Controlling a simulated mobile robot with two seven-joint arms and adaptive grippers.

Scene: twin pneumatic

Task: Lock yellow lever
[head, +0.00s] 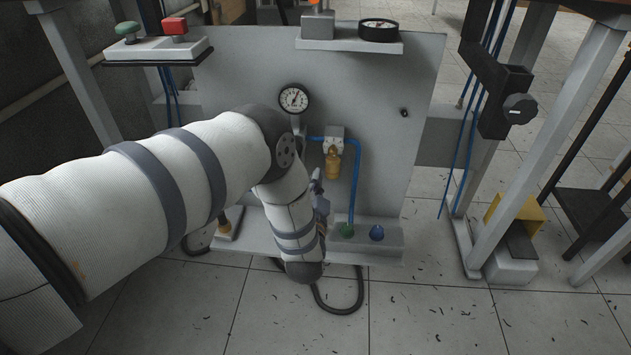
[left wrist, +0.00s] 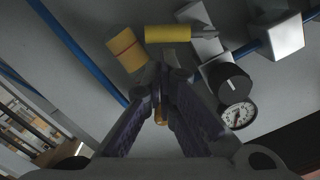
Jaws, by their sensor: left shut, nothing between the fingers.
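A yellow cylindrical handle (left wrist: 168,33), which looks like the yellow lever, lies nearly level in the left wrist view beside grey fittings (left wrist: 200,42). A shorter yellow cylinder (left wrist: 127,48) is left of it. My left gripper (left wrist: 163,72) is shut and empty, its tips just below these two in the picture. I cannot tell whether it touches anything. In the head view my left gripper (head: 319,190) is mostly hidden behind my arm, in front of the grey panel (head: 390,160). The lever is not clearly seen there. My right gripper is not in view.
A gauge (head: 294,98), a regulator with a brass-coloured bowl (head: 333,163) and blue tubing (head: 356,185) sit on the panel near my arm. Red (head: 174,26) and green (head: 127,30) buttons are upper left. A yellow pedal guard (head: 515,210) is on the floor at right.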

